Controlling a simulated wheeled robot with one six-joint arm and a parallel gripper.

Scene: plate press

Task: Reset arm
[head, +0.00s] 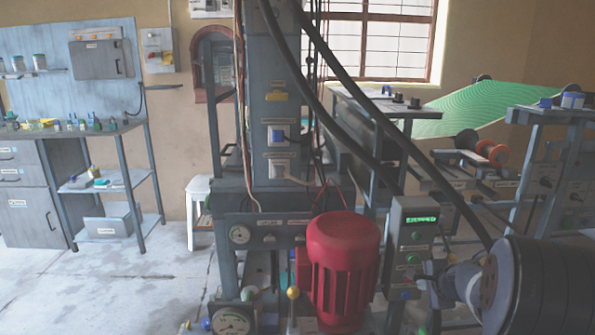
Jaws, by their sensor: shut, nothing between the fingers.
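My arm comes in at the lower right of the head view, with a large dark round joint in front and a pale grey link beyond it. My gripper (430,288) is small and partly hidden at the end of this link. It looks shut and empty, beside the control box (412,262) of the press. The press (273,110) is a tall grey machine in the middle, with gauges, a yellow label and cables. The control box has a lit green display and green buttons.
A red motor (343,262) stands low in front of the press, close left of my gripper. Black hoses run down towards my arm. A workbench (90,130) with bottles is at the left, and a green sheet (480,105) at the back right. The left floor is clear.

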